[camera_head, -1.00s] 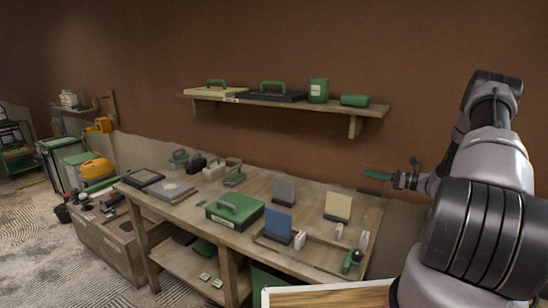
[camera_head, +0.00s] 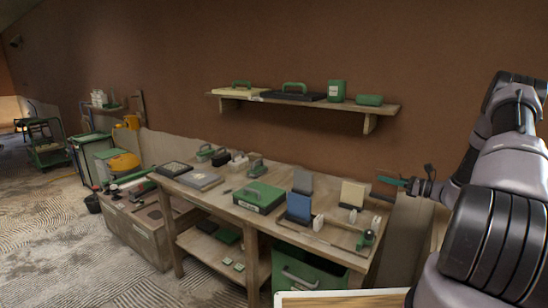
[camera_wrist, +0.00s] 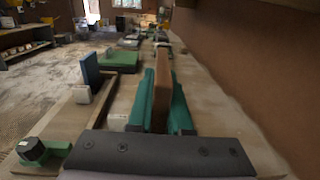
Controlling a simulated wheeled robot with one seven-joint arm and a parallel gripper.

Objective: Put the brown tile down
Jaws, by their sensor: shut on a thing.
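The brown tile (camera_wrist: 162,92) stands on edge between the green fingers of my gripper (camera_wrist: 163,105) in the wrist view. The gripper is shut on it. In the head view my gripper (camera_head: 388,181) is near the right end of the workbench (camera_head: 235,213), against the brown wall. I cannot make out the tile there, as its colour matches the wall. A blue tile (camera_head: 299,207), a cream tile (camera_head: 352,193) and a grey tile (camera_head: 303,182) stand upright on the bench. A dark flat piece (camera_head: 382,197) shows just below my gripper; I cannot tell what it is.
White blocks (camera_head: 318,222) and a green-and-black tool (camera_head: 366,240) are at the bench's front right. A green case (camera_head: 260,196) lies left of the blue tile. A wall shelf (camera_head: 305,103) hangs above. A green crate (camera_head: 305,275) is under the bench.

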